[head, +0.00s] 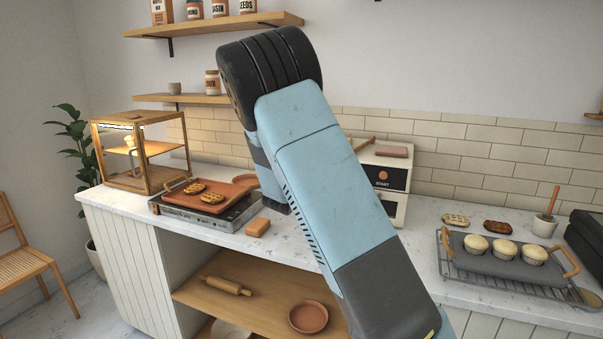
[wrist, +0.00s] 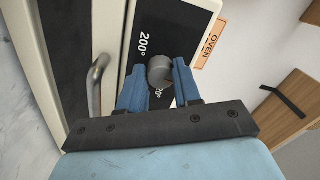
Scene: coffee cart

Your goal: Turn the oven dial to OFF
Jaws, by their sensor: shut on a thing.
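The oven dial (wrist: 160,68) is a round grey knob on a black panel in the wrist view. My gripper (wrist: 157,76) is shut on it, with one blue finger on each side. A white "200°" marking (wrist: 146,44) shows on the panel above the dial. Another number lies partly hidden below it between the fingers. I cannot read a pointer on the dial or see an OFF mark. In the head view my arm hides the gripper and the dial.
A metal handle (wrist: 96,84) stands out left of the dial. In the head view, a white appliance with a START button (head: 383,175) is right of my arm. A hob with a terracotta tray (head: 236,192) stands left, and a rack with a grey tray (head: 478,262) right.

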